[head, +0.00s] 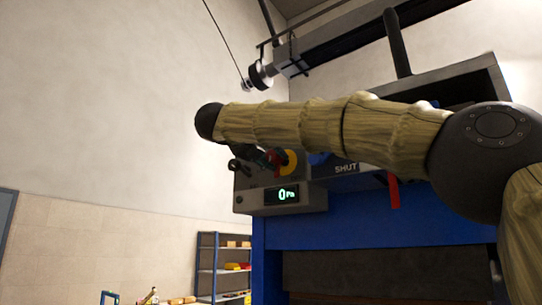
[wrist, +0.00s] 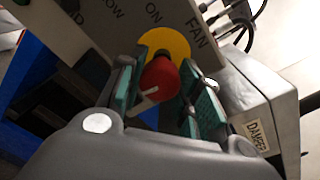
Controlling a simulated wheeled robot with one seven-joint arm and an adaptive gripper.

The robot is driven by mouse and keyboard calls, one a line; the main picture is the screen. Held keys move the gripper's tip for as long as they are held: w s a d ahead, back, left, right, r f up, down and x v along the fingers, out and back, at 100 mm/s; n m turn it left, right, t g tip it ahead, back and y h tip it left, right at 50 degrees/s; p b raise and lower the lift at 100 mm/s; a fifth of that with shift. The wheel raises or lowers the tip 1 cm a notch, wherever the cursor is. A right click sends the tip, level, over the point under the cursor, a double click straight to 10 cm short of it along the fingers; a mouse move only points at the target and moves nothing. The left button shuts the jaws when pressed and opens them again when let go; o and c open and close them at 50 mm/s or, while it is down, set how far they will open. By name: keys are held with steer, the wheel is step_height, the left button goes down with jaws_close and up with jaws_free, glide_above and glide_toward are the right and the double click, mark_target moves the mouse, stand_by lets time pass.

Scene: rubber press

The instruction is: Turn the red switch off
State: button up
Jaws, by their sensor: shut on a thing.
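The red switch (wrist: 160,80) is a red knob with a pale pointer mark, on a round yellow plate (wrist: 166,42) on a grey panel. In the wrist view the lettering "FAN" and "ON" is near it. My gripper (wrist: 164,88) has its two green-padded fingers on either side of the red knob, shut on it. In the head view my gripper (head: 262,157) reaches the panel from the left, and the switch (head: 276,158) is partly hidden behind my fingers and arm. The yellow plate (head: 292,163) shows just right of it.
Below the switch a control box display (head: 282,195) reads 0 in green. A black knob (head: 234,165) sticks out at the left. A blue press body (head: 370,230) with a red handle (head: 393,190) is at the right. In the wrist view a grey box (wrist: 262,108) labelled "DAMPER" is close to the right finger.

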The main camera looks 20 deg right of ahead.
steer(key=shift+w+f+n, duration=0.1)
steer(key=shift+f+n, duration=0.25)
steer(key=shift+n, duration=0.35)
steer(key=o, duration=1)
steer(key=shift+r, duration=0.1)
steer(key=shift+o, duration=0.2)
steer(key=shift+r, duration=0.1)
steer(key=shift+r, duration=0.1)
steer(key=v, duration=1.2)
